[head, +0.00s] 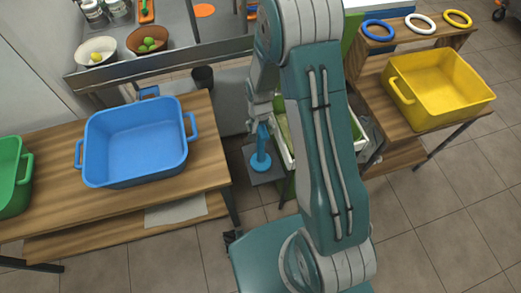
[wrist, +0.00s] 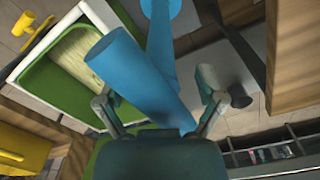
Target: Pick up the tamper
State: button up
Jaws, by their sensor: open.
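The blue tamper (head: 261,148) stands beside the white-rimmed green press tray in the head view, with its round foot low and its handle up. My gripper (head: 259,108) is at the top of the handle, pointing down. In the wrist view the tamper's thick handle (wrist: 137,82) lies between my two fingers (wrist: 160,98), with its thin stem and foot farther off at the top. The fingers are open, with a gap visible on the right side. I cannot tell whether the left finger touches the handle.
A white-rimmed green tray (head: 283,128) sits close on the right, partly behind my arm. A wooden table with a blue basin (head: 135,145) is at left. A wooden stand with a yellow basin (head: 440,85) is at right. A counter with bowls (head: 148,40) is behind.

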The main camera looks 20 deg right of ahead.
grip_shut()
